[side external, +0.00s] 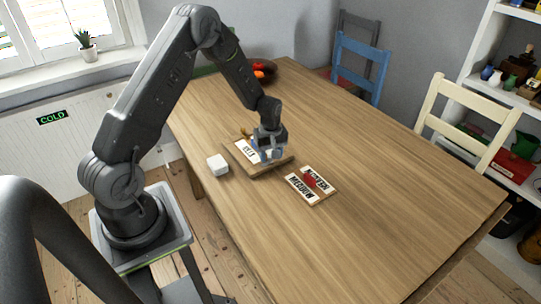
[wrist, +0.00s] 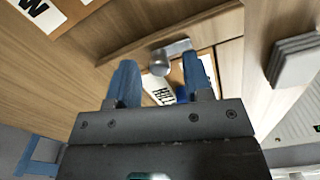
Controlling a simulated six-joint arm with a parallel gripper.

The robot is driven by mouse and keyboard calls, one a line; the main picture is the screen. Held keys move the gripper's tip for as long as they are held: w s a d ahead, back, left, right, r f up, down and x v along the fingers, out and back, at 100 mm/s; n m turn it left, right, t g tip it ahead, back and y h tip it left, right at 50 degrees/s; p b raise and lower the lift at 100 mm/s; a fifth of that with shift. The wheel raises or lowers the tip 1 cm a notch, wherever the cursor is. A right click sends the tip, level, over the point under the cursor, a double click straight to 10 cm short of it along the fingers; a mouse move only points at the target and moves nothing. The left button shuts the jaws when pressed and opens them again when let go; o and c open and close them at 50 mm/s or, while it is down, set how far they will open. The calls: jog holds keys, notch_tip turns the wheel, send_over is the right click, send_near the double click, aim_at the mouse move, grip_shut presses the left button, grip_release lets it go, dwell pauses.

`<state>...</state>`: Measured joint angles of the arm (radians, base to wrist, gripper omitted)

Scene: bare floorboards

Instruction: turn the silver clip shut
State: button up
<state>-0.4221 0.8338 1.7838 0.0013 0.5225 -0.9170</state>
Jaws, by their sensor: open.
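The silver clip (wrist: 166,60) shows in the wrist view as a rounded metal piece with a flat arm reaching to the upper right. It lies just beyond my fingertips, roughly between them in the picture; I cannot tell whether they touch. My gripper (wrist: 160,72) has two blue fingers set well apart with nothing held. In the side view my gripper (side external: 270,158) is low over a wooden board (side external: 268,174) on the table. A white label (side external: 247,151) with black letters lies on that board, partly hidden by my gripper. The clip cannot be made out in the side view.
A small white block (side external: 217,165) sits left of the board; it appears grey in the wrist view (wrist: 296,58). A lettered plaque (side external: 311,186) with a red piece lies to the right. A fruit bowl (side external: 262,72) stands at the far end. The near table is clear.

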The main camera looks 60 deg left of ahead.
jog(key=shift+f, duration=0.4)
jog(key=shift+c, duration=0.2)
grip_shut()
